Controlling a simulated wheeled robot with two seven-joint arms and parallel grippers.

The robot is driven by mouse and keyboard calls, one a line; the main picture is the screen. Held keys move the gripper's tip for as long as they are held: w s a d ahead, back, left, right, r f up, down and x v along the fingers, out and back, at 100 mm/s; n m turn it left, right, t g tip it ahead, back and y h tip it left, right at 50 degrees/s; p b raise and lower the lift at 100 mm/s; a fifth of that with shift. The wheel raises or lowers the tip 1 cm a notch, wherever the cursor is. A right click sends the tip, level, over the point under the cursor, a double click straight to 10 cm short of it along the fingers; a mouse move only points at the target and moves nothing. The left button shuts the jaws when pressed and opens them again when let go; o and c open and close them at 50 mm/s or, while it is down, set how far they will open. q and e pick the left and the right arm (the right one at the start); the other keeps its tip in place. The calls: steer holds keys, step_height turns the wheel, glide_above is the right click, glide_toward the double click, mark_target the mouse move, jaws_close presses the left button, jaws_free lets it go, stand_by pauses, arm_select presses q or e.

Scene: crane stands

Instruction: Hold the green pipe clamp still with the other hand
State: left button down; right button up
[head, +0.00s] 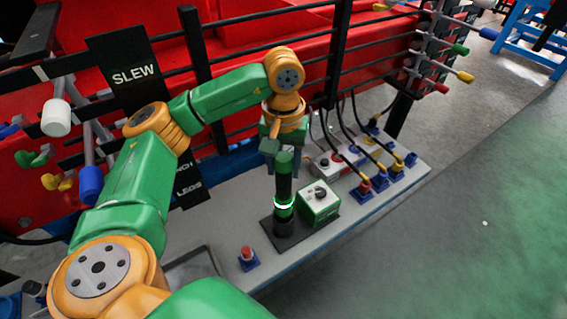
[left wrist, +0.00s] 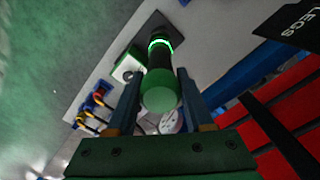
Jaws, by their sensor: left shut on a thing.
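The green pipe clamp (head: 284,190) appears to be the upright dark cylinder with a green top and a glowing green ring, standing on a black base plate (head: 292,238). In the left wrist view its green end cap (left wrist: 160,92) faces the camera, between the two fingers. My left gripper (head: 272,146) is at its top and shut on it; the fingers also show in the left wrist view (left wrist: 160,105). The exact contact is partly hidden. My right gripper is in neither view.
A green box with a knob (head: 320,203) stands close beside the cylinder. A red button on a blue base (head: 248,260) is in front. Cabled connectors (head: 365,186) line the right of the grey bench (head: 350,218). Black rails and a SLEW sign (head: 132,76) stand behind.

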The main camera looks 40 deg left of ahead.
mark_target(283, 180)
arm_select(q)
steer(key=shift+f+b, duration=2.05)
steer(key=shift+f, duration=0.35)
steer(key=shift+c, duration=1)
jaws_free()
steer(key=shift+s+r, duration=0.1)
step_height(283, 180, up, 5)
steer(key=p, duration=0.4)
steer(key=shift+r, duration=0.1)
